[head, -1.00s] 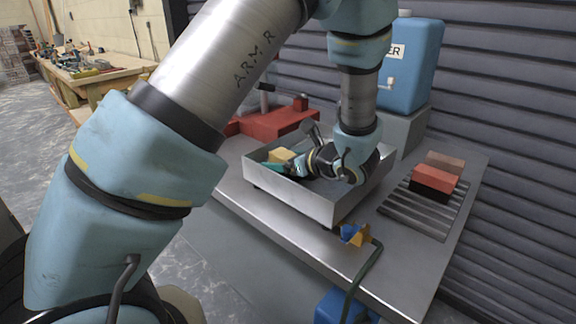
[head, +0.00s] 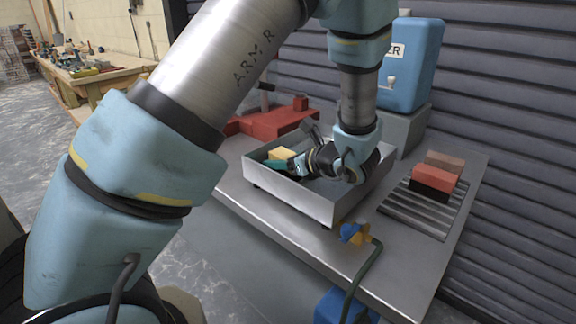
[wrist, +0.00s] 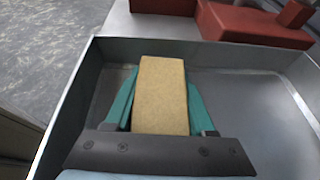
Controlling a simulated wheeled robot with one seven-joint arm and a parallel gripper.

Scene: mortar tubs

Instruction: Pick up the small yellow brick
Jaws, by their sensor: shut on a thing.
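The small yellow brick (wrist: 160,95) is between the two teal fingers of my gripper (wrist: 161,100) in the wrist view, with a finger against each long side. My gripper is shut on it. In the head view the yellow brick (head: 282,154) shows at the left inside of the metal tub, beside my gripper (head: 280,164). The lower part of the brick is hidden by the fingers and the tub wall, so I cannot tell whether it touches the tub floor.
The metal tub (head: 290,197) stands on a steel bench (head: 300,245). A red tool (head: 270,122) lies behind it. Red and dark bricks (head: 434,178) sit on a slatted rack (head: 415,208) at right. A blue water container (head: 410,65) stands behind. A blue-yellow tap piece (head: 354,233) is at the front edge.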

